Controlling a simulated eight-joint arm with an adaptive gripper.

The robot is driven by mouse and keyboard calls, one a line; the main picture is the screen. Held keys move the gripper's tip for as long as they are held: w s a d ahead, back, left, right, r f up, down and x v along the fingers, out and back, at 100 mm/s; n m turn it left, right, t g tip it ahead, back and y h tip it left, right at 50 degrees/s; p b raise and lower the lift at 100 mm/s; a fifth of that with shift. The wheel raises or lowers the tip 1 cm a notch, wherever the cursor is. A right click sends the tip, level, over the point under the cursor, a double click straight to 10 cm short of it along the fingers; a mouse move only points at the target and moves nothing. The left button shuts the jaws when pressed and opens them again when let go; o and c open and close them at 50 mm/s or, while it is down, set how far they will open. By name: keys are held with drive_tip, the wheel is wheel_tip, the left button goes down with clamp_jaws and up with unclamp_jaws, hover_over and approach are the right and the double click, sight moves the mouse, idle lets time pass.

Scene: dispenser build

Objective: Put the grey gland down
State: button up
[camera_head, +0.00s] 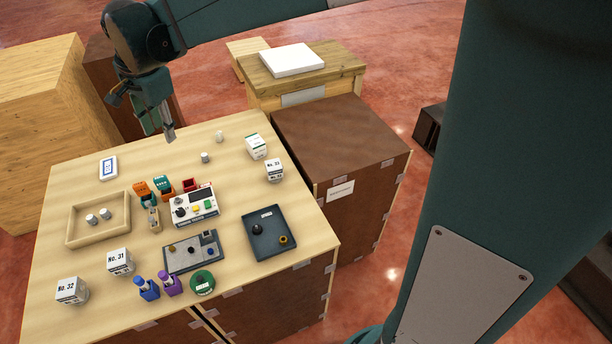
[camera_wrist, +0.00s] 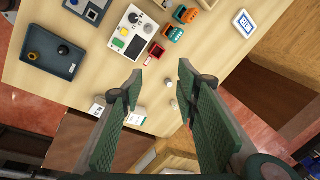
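My gripper (camera_head: 164,127) is above the far part of the table. In the wrist view my gripper (camera_wrist: 158,82) has its fingers wide apart, with nothing held between them. A small grey cylinder (camera_head: 205,157), which looks like the grey gland, stands on the bare table to the right of and below my gripper in the head view; it also shows beyond the fingers in the wrist view (camera_wrist: 168,82). A paler small cylinder (camera_head: 220,137) stands close by. Two more grey cylinders (camera_head: 98,216) are in the wooden tray (camera_head: 127,212). I cannot tell for sure which is the gland.
A white console (camera_head: 195,207) with coloured bins (camera_head: 163,187) is mid-table. White boxes (camera_head: 257,147) stand at the right edge. A dark tray (camera_head: 262,245), a grey fixture plate (camera_head: 180,255), bottles (camera_head: 148,288) and a green ring (camera_head: 202,283) are nearer. The far table area is mostly free.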

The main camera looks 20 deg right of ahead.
drive_tip(key=s+d+r+n+t, duration=0.1)
drive_tip(key=s+d+n+t, duration=0.45)
drive_tip(key=s+d, duration=1.7)
drive_tip(key=s+d+f+n+h, duration=0.1)
drive_tip(key=s+d+f+n, duration=0.3)
drive_tip(key=s+d, duration=0.3)
drive_tip(key=shift+f+n+g, duration=0.35)
drive_tip(key=shift+n+g, duration=0.1)
drive_tip(key=shift+n, duration=0.2)
drive_tip(key=shift+s, duration=0.1)
idle(4.3)
